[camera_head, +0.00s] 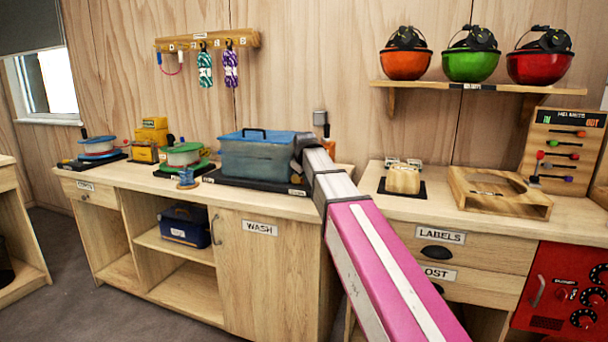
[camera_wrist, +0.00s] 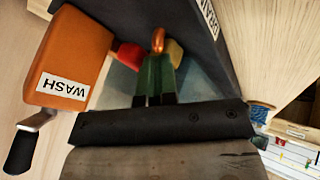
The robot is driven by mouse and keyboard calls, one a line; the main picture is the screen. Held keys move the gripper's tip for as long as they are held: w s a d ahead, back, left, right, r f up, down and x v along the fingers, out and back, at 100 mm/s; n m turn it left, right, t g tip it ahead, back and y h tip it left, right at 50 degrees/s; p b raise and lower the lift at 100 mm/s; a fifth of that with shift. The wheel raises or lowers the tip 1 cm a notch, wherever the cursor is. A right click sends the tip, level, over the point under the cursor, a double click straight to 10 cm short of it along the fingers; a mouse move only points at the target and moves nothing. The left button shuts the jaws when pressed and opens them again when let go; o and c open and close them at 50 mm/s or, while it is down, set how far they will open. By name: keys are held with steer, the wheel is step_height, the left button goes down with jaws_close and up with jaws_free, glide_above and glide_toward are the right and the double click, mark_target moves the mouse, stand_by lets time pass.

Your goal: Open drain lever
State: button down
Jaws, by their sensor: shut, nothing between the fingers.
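In the wrist view my gripper (camera_wrist: 157,70) is shut, its narrow dark-green fingers side by side with nothing seen between them. A copper-coloured rounded piece (camera_wrist: 158,40) shows just past the fingertips; I cannot tell whether it is the drain lever or whether they touch. A red piece (camera_wrist: 130,55) and a yellowish piece (camera_wrist: 175,52) flank the fingers. An orange box labelled WASH (camera_wrist: 65,60) stands to the left, with a black-handled crank (camera_wrist: 22,150) on its side. In the head view a blue lidded tub (camera_head: 262,158) stands on the counter; my arm's end is at its right and hides the gripper.
The counter (camera_head: 120,172) also carries cable reels (camera_head: 185,155) and a yellow box (camera_head: 150,138) left of the tub. A right-hand counter holds a wooden tray (camera_head: 500,200). A helmet shelf (camera_head: 465,87) hangs above it.

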steer(key=v, duration=1)
steer(key=shift+s+r, duration=0.3)
